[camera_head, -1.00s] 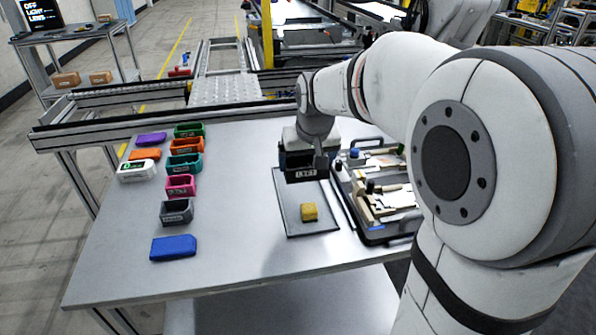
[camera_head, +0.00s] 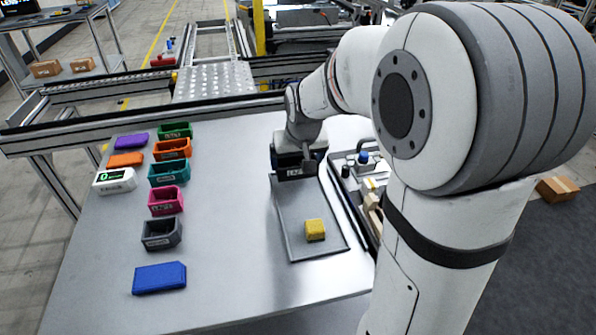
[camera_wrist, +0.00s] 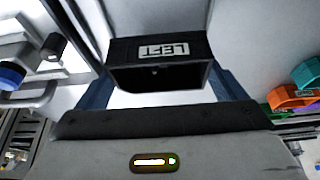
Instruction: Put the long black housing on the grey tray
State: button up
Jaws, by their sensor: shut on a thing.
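The black housing (camera_head: 295,174) has a white label; in the wrist view (camera_wrist: 155,65) the label reads LEFT, upside down. My gripper (camera_head: 306,158) is shut on it, with one blue-grey finger at each side in the wrist view. The grey tray (camera_head: 297,208) lies on the table in the head view. The housing is at the tray's far end; whether it touches the tray or hangs above it I cannot tell. My gripper hides part of the housing's top.
A yellow block (camera_head: 315,230) lies in the tray's near half. A fixture board (camera_head: 350,180) stands close to the tray's right, partly hidden by my arm. Several coloured housings, a blue block (camera_head: 159,277) and a white display box (camera_head: 115,180) line the left. The table between is clear.

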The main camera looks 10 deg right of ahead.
aim_at(297, 170)
jog(key=shift+f, duration=1.6)
jog(key=shift+f+b, duration=0.25)
jog(key=shift+b, duration=0.05)
jog(key=o, duration=0.8)
jog(key=shift+r, duration=0.1)
jog(key=shift+c, duration=0.2)
